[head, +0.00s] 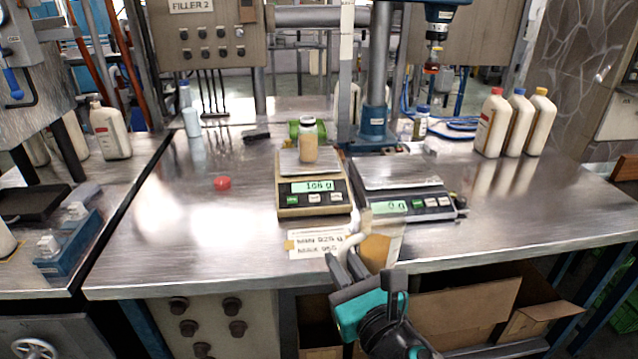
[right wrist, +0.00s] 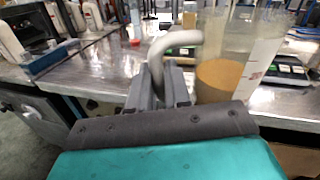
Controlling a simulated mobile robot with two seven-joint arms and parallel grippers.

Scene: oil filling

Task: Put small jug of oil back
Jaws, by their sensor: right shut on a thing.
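The small jug (head: 381,245) is see-through, with amber oil in its lower part and a pale curved handle. In the head view it is upright at the table's front edge, in front of the right scale. It also shows in the right wrist view (right wrist: 222,80), with the oil level visible. My right gripper (head: 347,262) is shut on the jug's handle; its fingers also show in the right wrist view (right wrist: 172,88). Whether the jug's base touches anything is hidden. My left gripper is not in view.
An uncapped-looking bottle (head: 308,142) stands on the left scale (head: 314,205). The right scale (head: 400,178) has a bare plate. A red cap (head: 222,183) lies on the metal table (head: 190,235). Several capped bottles (head: 517,128) stand at the back right. The table's right front is clear.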

